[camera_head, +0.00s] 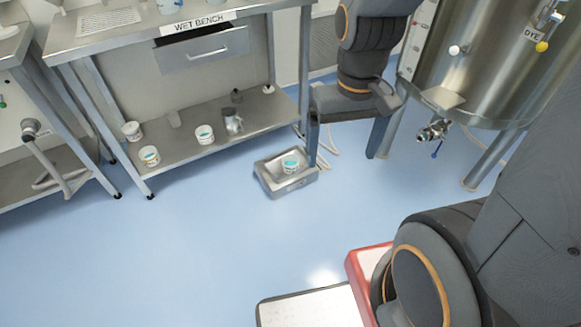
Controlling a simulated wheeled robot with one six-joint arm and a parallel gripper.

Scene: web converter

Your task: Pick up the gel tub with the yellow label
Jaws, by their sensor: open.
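Several small white tubs are in view. A tub with a teal-looking label (204,134) stands farther right on the shelf. One more teal-marked tub (290,163) sits in a metal tray on the floor. My gripper (343,160) is open and empty, its fingers spread and pointing down, right of the bench and well away from the yellow-label tub.
The wet bench's lower shelf (180,152) also holds a grey metal container (233,122). The metal tray (268,181) is on the floor beside my gripper's left finger. A steel tank (470,70) with a valve stands at the right. The blue floor before the bench is clear.

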